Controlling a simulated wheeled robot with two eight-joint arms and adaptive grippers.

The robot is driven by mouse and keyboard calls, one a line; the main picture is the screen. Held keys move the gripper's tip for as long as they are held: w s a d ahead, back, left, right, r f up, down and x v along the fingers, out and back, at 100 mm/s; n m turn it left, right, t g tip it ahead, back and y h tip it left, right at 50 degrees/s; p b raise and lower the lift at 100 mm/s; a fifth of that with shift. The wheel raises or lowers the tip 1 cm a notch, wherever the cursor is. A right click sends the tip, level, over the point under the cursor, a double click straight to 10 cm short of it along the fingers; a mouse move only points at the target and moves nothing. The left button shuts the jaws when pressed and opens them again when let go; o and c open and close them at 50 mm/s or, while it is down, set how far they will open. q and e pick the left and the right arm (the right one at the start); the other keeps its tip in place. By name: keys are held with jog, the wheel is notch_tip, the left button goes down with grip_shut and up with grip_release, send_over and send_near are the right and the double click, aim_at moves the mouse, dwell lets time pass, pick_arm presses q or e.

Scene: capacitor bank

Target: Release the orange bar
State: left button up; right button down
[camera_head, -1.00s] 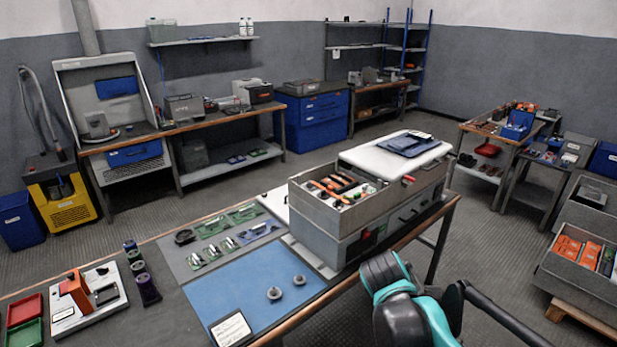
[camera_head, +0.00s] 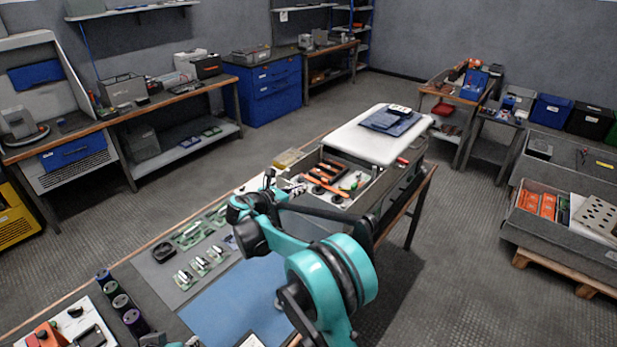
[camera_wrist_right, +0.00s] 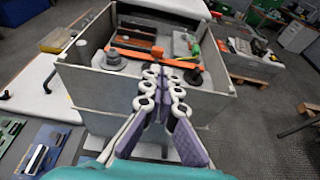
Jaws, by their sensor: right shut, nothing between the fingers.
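The orange bar (camera_head: 325,188) lies in the open grey box (camera_head: 375,198). In the right wrist view the orange bar (camera_wrist_right: 128,53) lies across the box between dark round knobs, just beyond my fingertips. My right gripper (camera_head: 292,187) is at the near left side of the box in the head view, partly hidden by my own arm. In the right wrist view the right gripper (camera_wrist_right: 164,82) is shut and empty, with its fingertips over the box; I cannot tell whether they touch the bar.
A green-handled tool (camera_wrist_right: 194,48) and dark blocks lie in the box. A white lid with a blue tray (camera_head: 390,121) sits behind it. Green circuit boards (camera_head: 203,262) and a blue mat (camera_head: 235,302) lie left on the bench.

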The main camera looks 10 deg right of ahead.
aim_at(319, 186)
dwell(0.3)
jog(key=b+x, duration=0.2)
jog(key=x, duration=0.7)
jog(key=shift+w+d+b, duration=0.2)
jog(key=shift+d+b, duration=0.05)
jog(key=shift+b, duration=0.05)
jog(key=shift+w+d, duration=0.1)
jog(key=shift+d, duration=0.05)
jog(key=shift+w+d, duration=0.85)
jog(key=shift+d, duration=0.3)
jog(key=shift+w+d+f, duration=0.1)
